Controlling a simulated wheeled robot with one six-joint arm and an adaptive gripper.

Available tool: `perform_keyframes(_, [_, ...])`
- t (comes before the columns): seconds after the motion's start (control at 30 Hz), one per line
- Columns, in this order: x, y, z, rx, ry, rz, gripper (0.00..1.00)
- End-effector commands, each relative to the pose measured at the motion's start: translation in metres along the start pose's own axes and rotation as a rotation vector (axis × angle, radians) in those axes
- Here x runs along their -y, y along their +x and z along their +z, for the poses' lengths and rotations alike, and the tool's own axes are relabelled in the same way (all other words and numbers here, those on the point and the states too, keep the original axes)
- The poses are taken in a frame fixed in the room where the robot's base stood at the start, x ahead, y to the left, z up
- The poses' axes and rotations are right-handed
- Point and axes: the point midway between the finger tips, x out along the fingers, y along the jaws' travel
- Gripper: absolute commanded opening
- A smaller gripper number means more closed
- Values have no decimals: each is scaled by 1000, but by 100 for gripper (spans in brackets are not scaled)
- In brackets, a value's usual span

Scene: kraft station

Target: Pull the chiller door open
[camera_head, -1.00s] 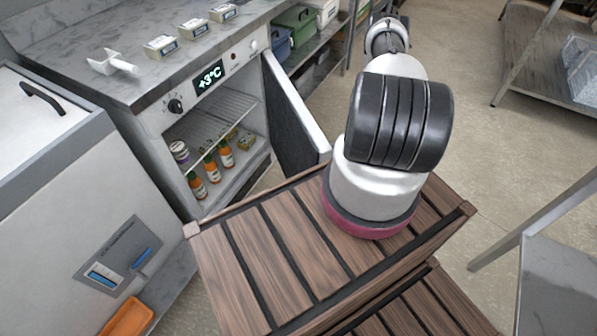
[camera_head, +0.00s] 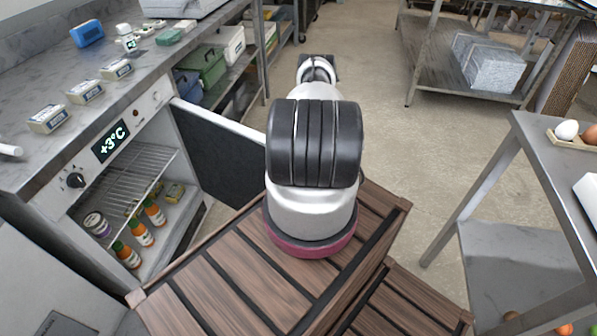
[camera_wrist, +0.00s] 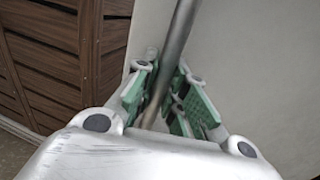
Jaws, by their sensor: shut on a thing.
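The chiller door (camera_head: 216,150) stands wide open in the head view, swung out to the right of the chiller (camera_head: 105,147), which reads +3°C. Its dark inner face shows. In the wrist view the pale outer face of the door (camera_wrist: 262,70) fills the right side. A grey metal bar handle (camera_wrist: 179,38) runs down between the green finger pads of my gripper (camera_wrist: 170,100). My gripper is shut on the handle. In the head view my arm hides the gripper and the handle.
Inside the chiller are wire shelves, several orange bottles (camera_head: 142,233) and a jar (camera_head: 97,224). A metal table (camera_head: 560,150) with eggs stands at the right. A rack (camera_head: 470,60) stands behind. Floor between is clear.

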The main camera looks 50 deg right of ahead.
Motion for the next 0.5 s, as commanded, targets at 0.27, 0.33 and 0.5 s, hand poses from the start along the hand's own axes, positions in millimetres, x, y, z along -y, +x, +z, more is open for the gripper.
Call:
perform_keyframes(0.27, [-1, 0, 0, 0, 2, 0, 29])
perform_keyframes(0.33, [0, 0, 0, 0, 1, 0, 35])
perform_keyframes(0.5, [0, 0, 0, 0, 0, 0, 35])
